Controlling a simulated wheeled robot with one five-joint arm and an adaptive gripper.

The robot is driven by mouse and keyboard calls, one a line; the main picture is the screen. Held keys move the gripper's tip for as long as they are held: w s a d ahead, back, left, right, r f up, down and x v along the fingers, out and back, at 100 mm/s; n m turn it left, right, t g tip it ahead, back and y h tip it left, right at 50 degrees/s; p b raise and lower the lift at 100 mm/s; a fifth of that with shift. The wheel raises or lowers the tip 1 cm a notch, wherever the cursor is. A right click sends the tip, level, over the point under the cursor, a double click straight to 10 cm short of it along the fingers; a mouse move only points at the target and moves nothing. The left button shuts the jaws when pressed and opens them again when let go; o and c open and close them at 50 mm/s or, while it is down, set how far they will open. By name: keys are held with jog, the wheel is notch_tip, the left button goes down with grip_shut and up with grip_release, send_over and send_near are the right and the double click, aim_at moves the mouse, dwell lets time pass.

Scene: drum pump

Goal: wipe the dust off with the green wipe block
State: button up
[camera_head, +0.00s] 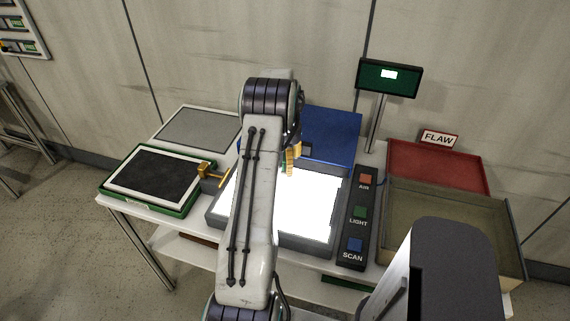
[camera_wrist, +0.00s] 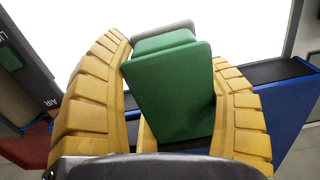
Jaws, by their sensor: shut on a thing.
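The green wipe block (camera_wrist: 175,95) is between the yellow fingers of my gripper (camera_wrist: 170,52) in the wrist view, with a grey layer along its far edge. My gripper is shut on it. In the head view my arm hides most of the gripper (camera_head: 291,160), and only some yellow finger and a little green show. They are above the far part of the bright white light panel (camera_head: 312,205). I cannot make out any dust on the glaring panel.
A green-edged tray with a dark pad (camera_head: 153,174) and a brass-coloured fixture (camera_head: 211,174) are left. A blue panel (camera_head: 333,136) stands behind. The AIR, LIGHT and SCAN button strip (camera_head: 358,216), a red FLAW bin (camera_head: 437,167) and a small screen (camera_head: 389,77) are right.

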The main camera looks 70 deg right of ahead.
jog(key=shift+w+d+r+h, duration=0.1)
jog(key=shift+d+r+h, duration=0.2)
jog(key=shift+d+r, duration=0.4)
jog(key=shift+r+p, duration=1.05)
jog(key=shift+r, duration=0.6)
